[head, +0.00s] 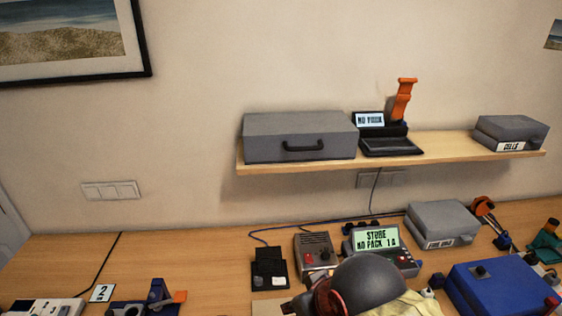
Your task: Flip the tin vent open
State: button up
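No part is clearly readable as a tin vent. A grey box (441,221) stands on the bench right of centre, with small pale panels low on its front that are too small to make out. A smaller grey box labelled "CELLS" (511,131) sits at the right end of the shelf, and its lid looks shut. I cannot tell which of these, if either, is the tin. My gripper does not show in the head view.
A wooden shelf (445,153) holds a grey case (300,137) and an orange-armed device. On the bench (190,258) are a "STORE" display unit (380,247), a blue box (497,288) and cables. A dark dome (368,282) blocks the front centre. The left-middle bench is mostly clear.

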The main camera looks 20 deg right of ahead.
aim_at(479, 272)
jog(key=k+l+z, duration=0.1)
jog(key=z, duration=2.5)
jog(key=i+l, duration=0.05)
